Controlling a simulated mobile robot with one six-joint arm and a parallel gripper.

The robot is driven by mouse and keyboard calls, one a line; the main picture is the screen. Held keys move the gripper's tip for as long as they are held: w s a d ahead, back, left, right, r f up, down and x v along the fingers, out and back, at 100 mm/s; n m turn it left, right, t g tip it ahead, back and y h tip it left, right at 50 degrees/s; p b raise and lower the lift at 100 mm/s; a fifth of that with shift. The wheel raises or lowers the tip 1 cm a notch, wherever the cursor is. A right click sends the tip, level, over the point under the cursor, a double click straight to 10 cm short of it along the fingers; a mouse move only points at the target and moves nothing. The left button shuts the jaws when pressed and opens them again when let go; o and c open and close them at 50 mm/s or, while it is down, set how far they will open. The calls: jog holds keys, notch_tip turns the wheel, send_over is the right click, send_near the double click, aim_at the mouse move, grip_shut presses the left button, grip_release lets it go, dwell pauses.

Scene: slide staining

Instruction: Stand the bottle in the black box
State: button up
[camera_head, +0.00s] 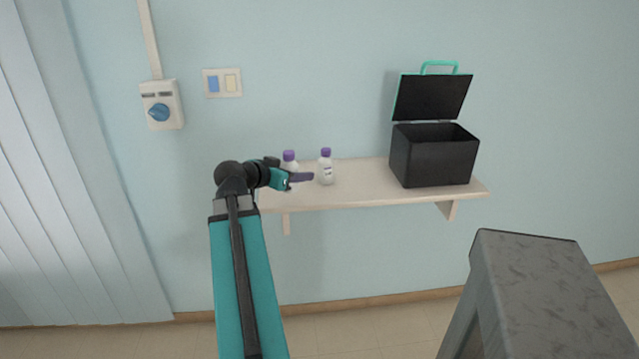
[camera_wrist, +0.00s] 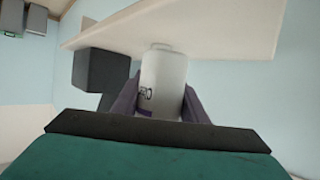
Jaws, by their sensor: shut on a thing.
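Two white bottles with purple caps are upright at the shelf's left part in the head view: a left bottle (camera_head: 290,166) and a right bottle (camera_head: 326,170). My gripper (camera_head: 302,177) reaches in from the left and is shut on the left bottle, partly covering it. In the wrist view the held bottle (camera_wrist: 164,80) is between my fingers (camera_wrist: 160,100), its purple cap partly hidden. I cannot tell whether its base touches the shelf. The black box (camera_head: 434,163) stands at the shelf's right with its lid (camera_head: 432,98) raised. It also shows in the wrist view (camera_wrist: 100,70).
The pale shelf (camera_head: 365,185) is clear between the right bottle and the box. The right bottle stands just past my fingertips. A grey block-like surface (camera_head: 540,285) is in front at the lower right. A wall switch (camera_head: 222,83) and a blue-knobbed wall unit (camera_head: 160,108) are at upper left.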

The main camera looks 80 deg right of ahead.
jog(key=shift+s, duration=0.25)
jog(key=shift+w+d, duration=0.1)
jog(key=shift+d, duration=0.05)
jog(key=w+d+p, duration=0.1)
jog(key=d, duration=0.4)
jog(key=w+d+f+p, duration=0.1)
jog(key=w+d, duration=0.1)
jog(key=d, duration=0.3)
jog(key=w+d+p, duration=0.1)
jog(key=w+d, duration=0.1)
jog(key=d, duration=0.3)
jog(key=shift+w+f, duration=0.1)
jog(key=shift+f, duration=0.15)
jog(key=shift+f, duration=0.1)
jog(key=shift+f+p, duration=0.45)
jog(key=shift+f, duration=1.25)
jog(key=shift+f, duration=0.15)
jog(key=o, duration=1.1)
jog(key=shift+a, duration=0.1)
